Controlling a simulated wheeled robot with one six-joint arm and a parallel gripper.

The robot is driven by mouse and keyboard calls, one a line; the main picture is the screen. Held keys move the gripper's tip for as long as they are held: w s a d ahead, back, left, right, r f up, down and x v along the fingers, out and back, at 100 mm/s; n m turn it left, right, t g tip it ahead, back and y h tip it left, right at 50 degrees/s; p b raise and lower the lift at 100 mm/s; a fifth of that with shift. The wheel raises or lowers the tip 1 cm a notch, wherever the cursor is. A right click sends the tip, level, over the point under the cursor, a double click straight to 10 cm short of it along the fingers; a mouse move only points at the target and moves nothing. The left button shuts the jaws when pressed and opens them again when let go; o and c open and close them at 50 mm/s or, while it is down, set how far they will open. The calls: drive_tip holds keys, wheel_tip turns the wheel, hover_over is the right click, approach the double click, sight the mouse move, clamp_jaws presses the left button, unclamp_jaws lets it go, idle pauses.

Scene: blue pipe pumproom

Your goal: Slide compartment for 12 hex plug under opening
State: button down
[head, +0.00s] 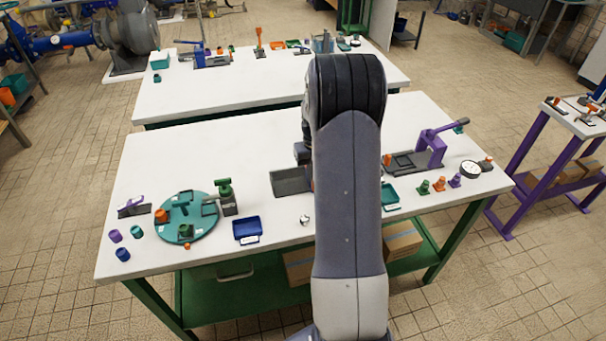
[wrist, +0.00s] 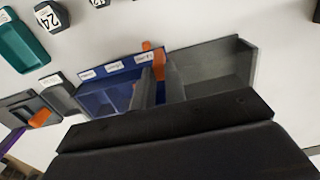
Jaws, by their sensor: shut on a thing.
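In the wrist view a blue slider box (wrist: 104,98) with walled compartments and white labels along its far edge lies in or against a grey tray-like housing (wrist: 215,62). The label text is too small to read surely. An orange tab (wrist: 151,52) stands up at the slider's right part. My gripper (wrist: 158,75) is shut on this orange tab, one dark finger on each side. The fingers hide part of the compartments. In the head view the grey housing (head: 290,181) shows left of my arm; the arm hides the slider and gripper.
In the wrist view a dark block labelled 24 (wrist: 48,18) and a teal tray (wrist: 22,42) lie to the left. In the head view a purple lever press (head: 430,148) stands right, and a teal turntable (head: 187,217) and blue tray (head: 247,229) lie left.

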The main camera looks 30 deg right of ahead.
drive_tip(key=shift+d, duration=0.2)
drive_tip(key=c, duration=1.5)
unclamp_jaws()
drive_tip(key=shift+d, duration=0.1)
drive_tip(key=shift+o, duration=0.3)
drive_tip(key=shift+r, duration=0.1)
wheel_tip(320, 180, up, 11)
drive_tip(key=shift+b, duration=0.4)
drive_tip(key=shift+f, duration=0.3)
wheel_tip(320, 180, down, 11)
drive_tip(key=shift+r+p, duration=0.15)
drive_tip(key=shift+p, duration=0.25)
drive_tip(key=shift+a, duration=0.45)
